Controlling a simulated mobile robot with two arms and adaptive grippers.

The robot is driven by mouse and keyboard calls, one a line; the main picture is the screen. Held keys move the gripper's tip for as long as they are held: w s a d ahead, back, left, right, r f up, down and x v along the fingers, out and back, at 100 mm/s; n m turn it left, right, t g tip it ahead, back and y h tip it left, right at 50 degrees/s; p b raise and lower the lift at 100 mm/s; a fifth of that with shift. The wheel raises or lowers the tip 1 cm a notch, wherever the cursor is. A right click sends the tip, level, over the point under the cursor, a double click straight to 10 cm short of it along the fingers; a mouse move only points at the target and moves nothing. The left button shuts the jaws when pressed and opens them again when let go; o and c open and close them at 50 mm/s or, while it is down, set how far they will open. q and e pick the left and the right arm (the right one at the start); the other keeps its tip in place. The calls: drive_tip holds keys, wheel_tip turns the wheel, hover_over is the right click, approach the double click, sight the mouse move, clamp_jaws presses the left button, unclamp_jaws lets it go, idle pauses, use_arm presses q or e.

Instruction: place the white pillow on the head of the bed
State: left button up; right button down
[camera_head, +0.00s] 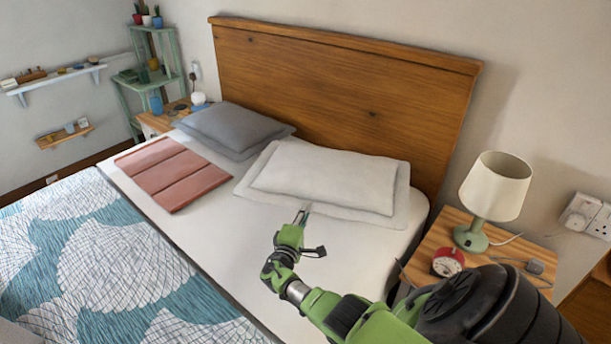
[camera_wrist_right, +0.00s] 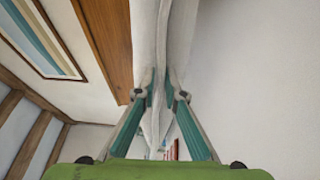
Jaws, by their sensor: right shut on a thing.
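The white pillow (camera_head: 325,178) lies at the head of the bed (camera_head: 285,255), on its right half, close to the wooden headboard (camera_head: 340,85). My right gripper (camera_head: 302,215) is at the pillow's front edge. In the right wrist view the fingers of my right gripper (camera_wrist_right: 161,100) are shut on the white fabric edge of the pillow (camera_wrist_right: 150,40). The headboard (camera_wrist_right: 103,45) shows beside it there. My left gripper is not in view.
A grey pillow (camera_head: 235,130) and a folded pink cloth (camera_head: 172,174) lie left of the white pillow. A patterned blanket (camera_head: 100,255) covers the bed's front.

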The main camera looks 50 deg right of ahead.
drive_tip(key=shift+w+d+f+b, duration=0.3)
drive_tip(key=shift+w+f+b, duration=0.1)
drive_tip(key=shift+f, duration=0.1)
drive_tip(key=shift+f+b, duration=0.95)
drive_tip(key=shift+f, duration=0.6)
drive_tip(key=shift+r, duration=0.1)
drive_tip(key=shift+f+b, duration=0.6)
drive_tip(key=shift+b, duration=0.15)
drive_tip(key=c, duration=2.1)
unclamp_jaws()
drive_tip(key=shift+s+f, duration=0.1)
drive_tip(key=shift+f, duration=0.05)
